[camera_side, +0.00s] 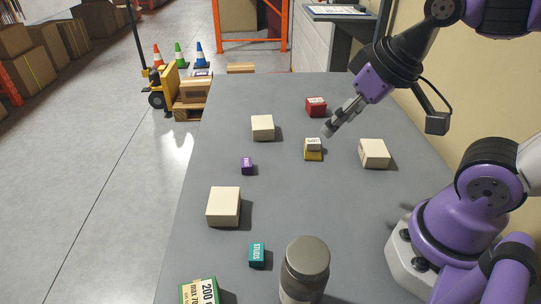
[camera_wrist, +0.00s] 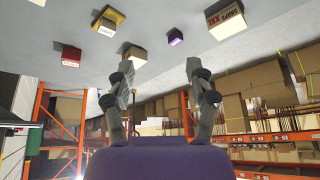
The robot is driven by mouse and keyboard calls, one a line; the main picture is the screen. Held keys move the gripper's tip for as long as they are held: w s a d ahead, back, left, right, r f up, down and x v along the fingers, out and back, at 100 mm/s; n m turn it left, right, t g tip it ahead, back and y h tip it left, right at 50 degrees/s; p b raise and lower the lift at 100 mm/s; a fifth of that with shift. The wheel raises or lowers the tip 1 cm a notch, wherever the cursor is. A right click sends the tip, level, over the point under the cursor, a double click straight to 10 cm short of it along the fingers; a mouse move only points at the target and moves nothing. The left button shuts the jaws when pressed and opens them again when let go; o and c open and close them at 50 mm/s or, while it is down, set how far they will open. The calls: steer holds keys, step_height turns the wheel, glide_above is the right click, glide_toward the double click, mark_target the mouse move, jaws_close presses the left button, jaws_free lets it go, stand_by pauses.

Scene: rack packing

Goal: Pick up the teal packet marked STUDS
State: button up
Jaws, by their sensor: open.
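The teal packet (camera_side: 257,255) marked STUDS lies near the front of the table in the side view, left of a grey cylinder. I cannot make it out in the wrist view. My gripper (camera_side: 328,131) is high over the far right part of the table, well away from the teal packet. In the wrist view my gripper (camera_wrist: 162,92) has its two fingers apart with nothing between them.
On the grey table (camera_side: 300,205) stand cream boxes (camera_side: 224,207), a purple packet (camera_side: 247,166), a red box (camera_side: 316,107) and a yellow block (camera_side: 313,155) with a white piece on top. A grey cylinder (camera_side: 305,272) and a green-white box (camera_side: 199,291) flank the teal packet.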

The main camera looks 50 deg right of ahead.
steer(key=w+a+f+m+g+y, duration=0.1)
steer(key=w+a+m+g+y, duration=0.1)
steer(key=w+a+m+g, duration=0.3)
steer(key=m+g+y, duration=0.1)
steer(key=m+g, duration=0.2)
steer(key=m, duration=0.1)
glide_toward(257, 251)
steer(key=f, duration=0.1)
steer(key=a+f, duration=0.1)
steer(key=f, duration=0.1)
steer(key=shift+a+m+g, duration=0.15)
steer(key=shift+m+g, duration=0.15)
steer(key=x, duration=0.5)
steer(key=shift+s+f, duration=0.2)
steer(key=shift+f, duration=0.15)
jaws_close()
